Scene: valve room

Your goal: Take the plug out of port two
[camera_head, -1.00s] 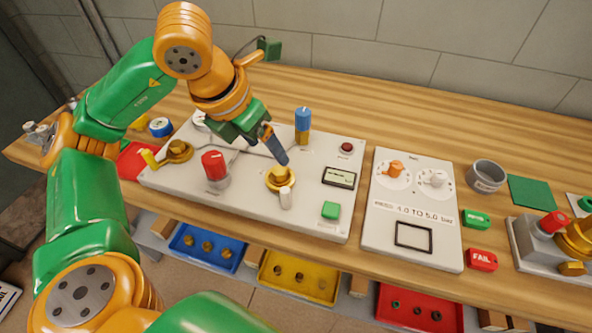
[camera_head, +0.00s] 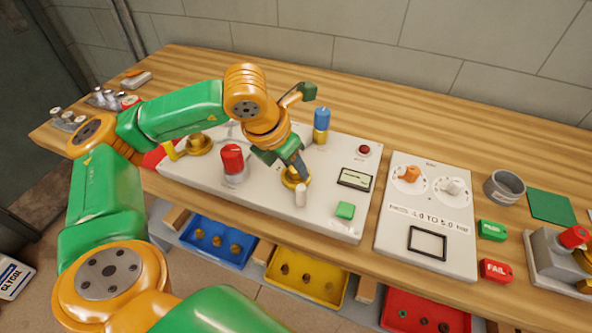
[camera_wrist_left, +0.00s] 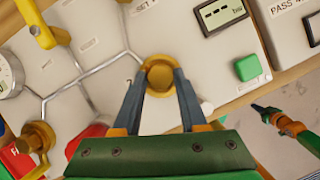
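A brass plug (camera_head: 289,181) sits in a round fitting near the front middle of the light grey panel (camera_head: 335,220). In the left wrist view the plug (camera_wrist_left: 159,74) shows between my left gripper's two dark fingertips (camera_wrist_left: 160,82). In the head view my left gripper (camera_head: 299,169) is down at the plug, reaching from above. The fingertips lie against or very near the plug's sides; I cannot tell whether they press on it. No port number is readable. My right gripper (camera_wrist_left: 268,112) shows small at the right of the left wrist view, away from the panel; its opening is unclear.
A red knob (camera_head: 232,160) stands left of the plug, a white knob (camera_head: 300,195) close in front, a blue-topped brass fitting (camera_head: 321,124) behind. A green button (camera_head: 345,211) is to the right. A second panel (camera_head: 398,232) lies further right. Bins sit below the bench.

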